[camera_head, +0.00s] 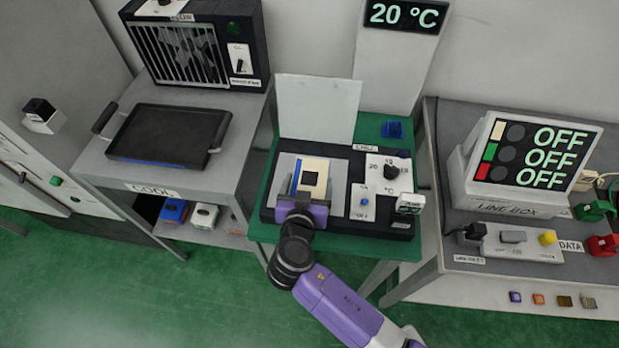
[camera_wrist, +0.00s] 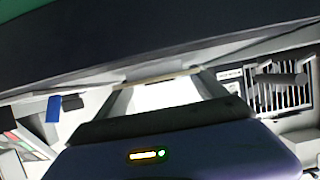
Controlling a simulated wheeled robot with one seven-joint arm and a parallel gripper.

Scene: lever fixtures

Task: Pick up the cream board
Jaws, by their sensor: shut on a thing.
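The cream board (camera_head: 315,165), with a dark square in its middle, is over the light plate of the CHILL unit (camera_head: 344,178) in the head view. I cannot tell whether it touches the plate. My purple gripper (camera_head: 306,190) is at its near side and shut on it. In the wrist view, a thin cream edge of the board (camera_wrist: 158,79) shows between the tips of my gripper (camera_wrist: 163,86). A bright white area fills the space between the fingers. The finger contacts are partly hidden in the head view.
The CHILL unit's raised white lid (camera_head: 318,105) stands behind. Its knob panel (camera_head: 381,188) is to the right. A dark tray (camera_head: 168,134) sits on the grey COOL table at left. A right-hand bench holds the line box (camera_head: 520,165). Green floor is open in front.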

